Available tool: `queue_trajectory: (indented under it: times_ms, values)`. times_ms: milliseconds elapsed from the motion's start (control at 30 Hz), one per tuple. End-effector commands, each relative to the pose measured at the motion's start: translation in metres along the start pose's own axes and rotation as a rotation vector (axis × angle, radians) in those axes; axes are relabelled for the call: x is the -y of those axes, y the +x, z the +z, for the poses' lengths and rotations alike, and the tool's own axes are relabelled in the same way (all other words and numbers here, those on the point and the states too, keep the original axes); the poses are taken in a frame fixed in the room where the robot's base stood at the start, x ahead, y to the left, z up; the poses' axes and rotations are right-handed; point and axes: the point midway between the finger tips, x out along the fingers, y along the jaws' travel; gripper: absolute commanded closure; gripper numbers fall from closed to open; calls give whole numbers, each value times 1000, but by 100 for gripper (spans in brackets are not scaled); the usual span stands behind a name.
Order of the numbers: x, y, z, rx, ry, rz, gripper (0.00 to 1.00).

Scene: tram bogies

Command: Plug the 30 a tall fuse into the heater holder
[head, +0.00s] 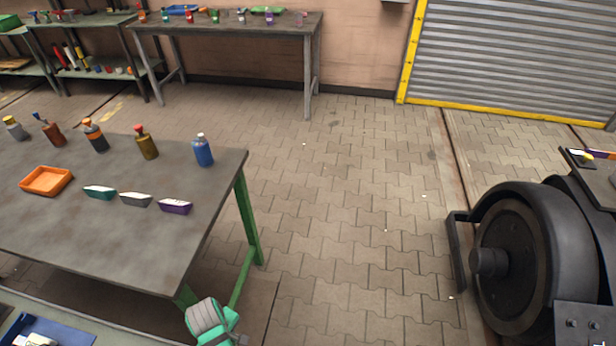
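I cannot make out the 30 A tall fuse or the heater holder for certain. A blue tray (22,336) at the bottom left holds a pale item, cut off by the frame. My gripper itself does not show.
A workbench (230,22) stands behind. The paved floor (350,220) between table and bogie is clear.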

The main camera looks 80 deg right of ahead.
Motion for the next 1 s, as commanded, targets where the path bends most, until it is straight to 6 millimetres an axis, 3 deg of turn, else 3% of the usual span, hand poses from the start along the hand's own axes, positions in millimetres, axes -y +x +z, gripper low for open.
queue_trajectory:
  times_ms: [467, 800, 1000]
  values:
    - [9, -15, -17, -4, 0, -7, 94]
    - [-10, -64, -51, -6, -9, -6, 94]
    - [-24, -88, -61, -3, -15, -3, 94]
